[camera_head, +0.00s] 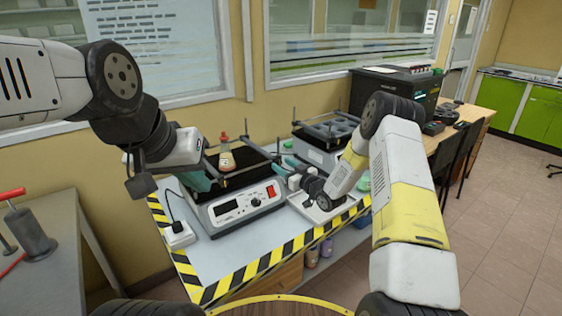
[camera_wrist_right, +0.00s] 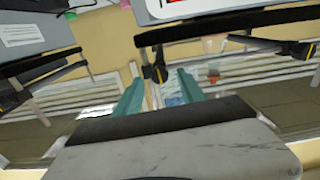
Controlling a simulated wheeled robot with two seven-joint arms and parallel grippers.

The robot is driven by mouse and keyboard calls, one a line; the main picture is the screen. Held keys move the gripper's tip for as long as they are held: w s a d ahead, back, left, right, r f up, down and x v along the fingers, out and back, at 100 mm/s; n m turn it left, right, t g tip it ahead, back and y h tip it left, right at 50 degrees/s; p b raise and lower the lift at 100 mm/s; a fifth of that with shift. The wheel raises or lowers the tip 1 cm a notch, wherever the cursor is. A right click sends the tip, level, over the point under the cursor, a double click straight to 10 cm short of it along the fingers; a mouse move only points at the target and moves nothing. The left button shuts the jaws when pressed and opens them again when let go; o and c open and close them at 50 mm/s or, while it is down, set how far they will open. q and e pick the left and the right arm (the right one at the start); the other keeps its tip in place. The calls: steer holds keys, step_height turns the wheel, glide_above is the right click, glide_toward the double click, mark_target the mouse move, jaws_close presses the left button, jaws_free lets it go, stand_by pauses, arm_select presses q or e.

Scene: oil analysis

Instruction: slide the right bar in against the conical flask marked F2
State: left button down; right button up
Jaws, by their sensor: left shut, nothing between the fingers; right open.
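The conical flask (camera_head: 226,160), with a red cap and a little amber liquid, stands upright on the black platform of the shaker (camera_head: 237,209). Its marking is too small to read. A dark bar (camera_head: 259,149) runs beside the flask on its right, apart from it. My left gripper (camera_head: 196,182) is shut and empty at the platform's left edge, left of the flask. My right gripper (camera_head: 290,163) is right of the platform, its teal fingers partly hidden by my wrist. The right wrist view shows this gripper (camera_wrist_right: 158,80) open with nothing clearly between its fingers.
A second device with a rack-like top (camera_head: 325,130) stands behind my right wrist. A white power socket (camera_head: 179,236) is at the table's left. The striped front edge (camera_head: 262,267) is clear.

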steer(key=shift+x, duration=0.9)
jaws_close()
stand_by(0.8)
